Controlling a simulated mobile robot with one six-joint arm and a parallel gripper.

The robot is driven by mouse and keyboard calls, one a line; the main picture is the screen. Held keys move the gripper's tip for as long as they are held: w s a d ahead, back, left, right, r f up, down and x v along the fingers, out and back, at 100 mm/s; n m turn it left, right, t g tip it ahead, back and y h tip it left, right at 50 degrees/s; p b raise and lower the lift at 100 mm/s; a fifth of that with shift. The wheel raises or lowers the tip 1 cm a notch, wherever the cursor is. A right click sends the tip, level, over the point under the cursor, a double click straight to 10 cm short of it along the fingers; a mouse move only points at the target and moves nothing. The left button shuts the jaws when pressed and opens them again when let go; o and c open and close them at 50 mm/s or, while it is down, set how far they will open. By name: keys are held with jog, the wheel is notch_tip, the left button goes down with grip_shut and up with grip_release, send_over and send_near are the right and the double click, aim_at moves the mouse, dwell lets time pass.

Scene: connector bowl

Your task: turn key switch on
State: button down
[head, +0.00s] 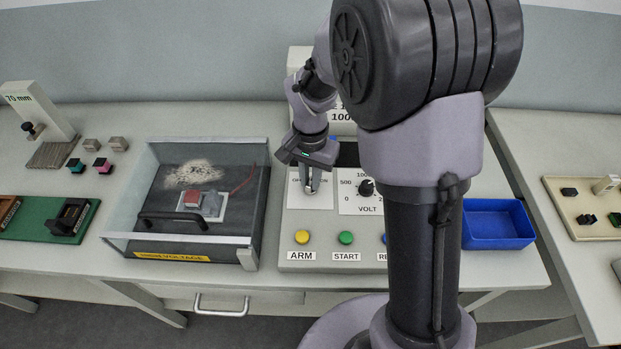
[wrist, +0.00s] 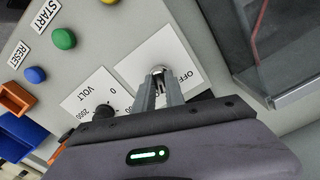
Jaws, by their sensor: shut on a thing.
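The key switch (wrist: 158,71) sits on a white plate (head: 297,198) on the grey control panel (head: 327,265). The plate's lettering starts with "OFF" in the wrist view, and the rest is partly covered. My gripper (head: 313,188) reaches down to the switch, and in the wrist view its two fingers (wrist: 160,86) are shut on the key. Only a bit of bright metal shows at the fingertips. The fingers hide most of the key, so I cannot tell its turn angle.
The VOLT knob (head: 366,187) is just right of the switch. ARM (head: 302,237), START (head: 346,238) and RESET (wrist: 35,75) buttons line the panel's front. A clear-walled high-voltage box (head: 180,246) stands close on the left, a blue bin (head: 497,242) on the right.

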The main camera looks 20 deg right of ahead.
jog(key=shift+m+b, duration=0.4)
jog(key=shift+m, duration=1.7)
jog(key=c, duration=1.4)
grip_release()
jog(key=shift+r, duration=0.1)
notch_tip(320, 180, up, 17)
jog(key=p, duration=0.7)
jog(key=shift+r, duration=0.15)
